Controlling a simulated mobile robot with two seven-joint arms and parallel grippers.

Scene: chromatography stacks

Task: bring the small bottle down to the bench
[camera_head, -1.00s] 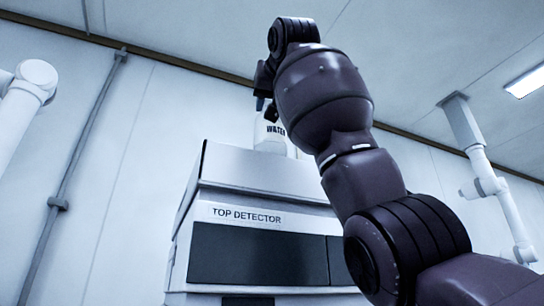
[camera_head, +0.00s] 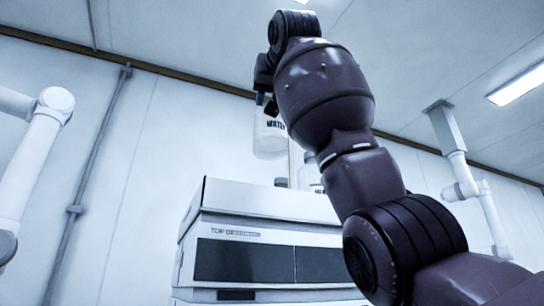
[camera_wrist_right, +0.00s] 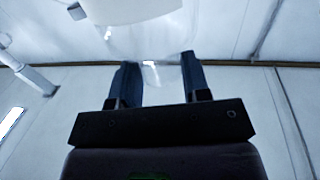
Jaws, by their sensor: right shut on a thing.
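A clear and whitish bottle (camera_head: 269,138) marked WATER hangs upright in my right gripper (camera_head: 264,101), clear above the top of the unit labelled TOP DETECTOR (camera_head: 190,265). The gripper is shut on the bottle's upper end, partly hidden by my wrist. In the right wrist view, the two dark fingers (camera_wrist_right: 160,80) are on either side of the pale, see-through bottle (camera_wrist_right: 150,35). Behind, on top of the unit, another bottle (camera_head: 312,176) and a dark cap (camera_head: 281,182) show, partly hidden by my arm. The bench is out of view. My left gripper is out of view.
A white jointed arm (camera_head: 40,130) comes in at the left, and another (camera_head: 470,180) hangs from the ceiling at the right. A grey pipe (camera_head: 98,150) runs up the wall. The space left of the held bottle looks free.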

